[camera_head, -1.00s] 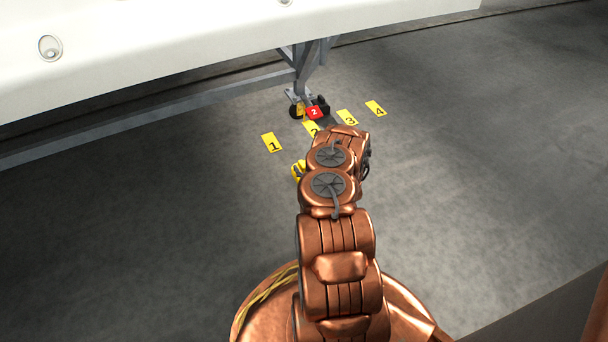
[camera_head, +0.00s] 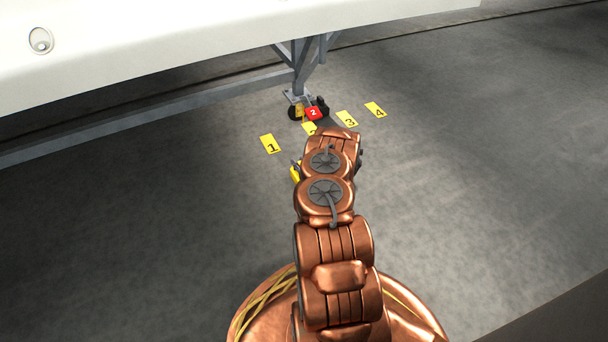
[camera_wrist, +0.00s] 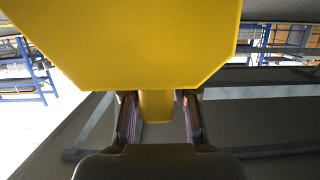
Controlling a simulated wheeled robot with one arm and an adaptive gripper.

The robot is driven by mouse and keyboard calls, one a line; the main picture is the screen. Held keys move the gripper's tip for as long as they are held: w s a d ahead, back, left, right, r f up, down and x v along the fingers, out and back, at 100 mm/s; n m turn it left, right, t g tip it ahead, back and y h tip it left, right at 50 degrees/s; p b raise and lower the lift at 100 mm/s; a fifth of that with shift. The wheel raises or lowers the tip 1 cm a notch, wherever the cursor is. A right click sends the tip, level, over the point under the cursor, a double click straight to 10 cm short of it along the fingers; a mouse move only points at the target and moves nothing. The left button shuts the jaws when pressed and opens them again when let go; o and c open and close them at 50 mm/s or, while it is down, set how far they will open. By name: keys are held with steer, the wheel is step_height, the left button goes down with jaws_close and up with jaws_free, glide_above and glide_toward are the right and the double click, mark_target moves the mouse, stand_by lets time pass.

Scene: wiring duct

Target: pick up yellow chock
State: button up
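The yellow chock (camera_wrist: 140,45) fills the upper middle of the wrist view as a large flat-faced block. Its narrow yellow stem (camera_wrist: 156,105) reaches down between the two fingers of my gripper (camera_wrist: 158,110). The fingertips lie close on either side of the stem, and the gripper looks shut on it. In the head view a small yellow part of the chock (camera_head: 295,173) shows just left of my arm's end; the rest is hidden behind the arm. My gripper itself is hidden there.
Yellow numbered floor markers 1 (camera_head: 270,144), 3 (camera_head: 347,119) and 4 (camera_head: 375,110) lie beyond the arm; another is partly covered. A red block marked 2 (camera_head: 313,113) is by the grey support leg (camera_head: 300,75). A white body (camera_head: 150,60) overhangs. Floor on both sides is clear.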

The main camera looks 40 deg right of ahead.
jaws_close()
stand_by(0.5)
